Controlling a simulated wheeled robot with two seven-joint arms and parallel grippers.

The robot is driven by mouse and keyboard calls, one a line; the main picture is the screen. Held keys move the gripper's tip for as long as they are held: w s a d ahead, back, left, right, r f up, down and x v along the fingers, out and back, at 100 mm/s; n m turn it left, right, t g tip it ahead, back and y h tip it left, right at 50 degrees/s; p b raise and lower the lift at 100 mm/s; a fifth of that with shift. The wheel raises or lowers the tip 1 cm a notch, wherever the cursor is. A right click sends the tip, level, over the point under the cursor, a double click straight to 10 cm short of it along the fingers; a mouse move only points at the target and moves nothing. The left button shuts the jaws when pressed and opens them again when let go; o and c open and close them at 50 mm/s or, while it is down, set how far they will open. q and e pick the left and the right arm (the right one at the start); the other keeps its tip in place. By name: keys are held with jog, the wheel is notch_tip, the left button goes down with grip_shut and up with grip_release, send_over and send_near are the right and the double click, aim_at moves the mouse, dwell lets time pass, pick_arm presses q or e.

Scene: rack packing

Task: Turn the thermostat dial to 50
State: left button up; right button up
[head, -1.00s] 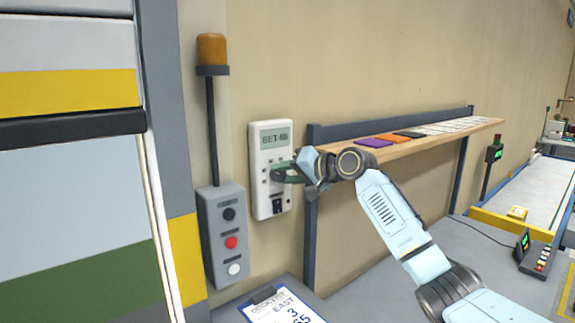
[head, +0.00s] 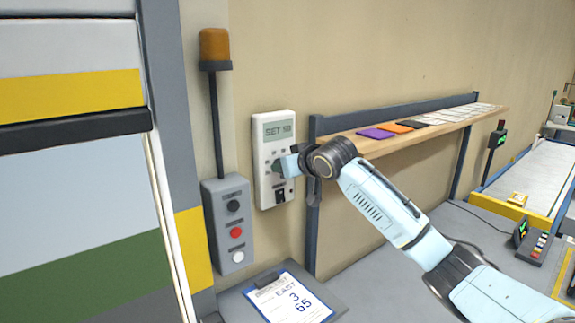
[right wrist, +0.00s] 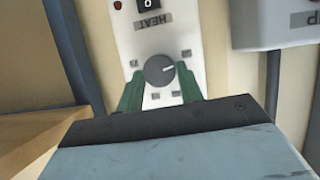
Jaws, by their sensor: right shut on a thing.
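The white thermostat (head: 273,140) hangs on the beige wall. Its display (head: 278,130) reads SET and a number too small to read surely. In the right wrist view the round grey dial (right wrist: 160,70) shows a white pointer mark toward the right, slightly upward. My right gripper (head: 278,167) is at the thermostat's front, and its green fingers (right wrist: 160,85) are shut on the dial, one on each side. In the head view the gripper hides the dial. My left gripper is not in view.
A grey button box (head: 226,222) with a beacon post is left of the thermostat. A wooden shelf (head: 365,142) with coloured cards is close on the right, behind my right arm. A clipboard (head: 290,295) lies below.

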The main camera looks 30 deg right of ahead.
jog(key=shift+a+f+n+h, duration=0.1)
jog(key=shift+n+h, duration=0.4)
dwell(0.4)
jog(key=o, duration=1)
jog(key=shift+s, duration=0.1)
jog(key=b+v, duration=0.3)
jog(key=v, duration=1)
jog(key=shift+s, duration=0.15)
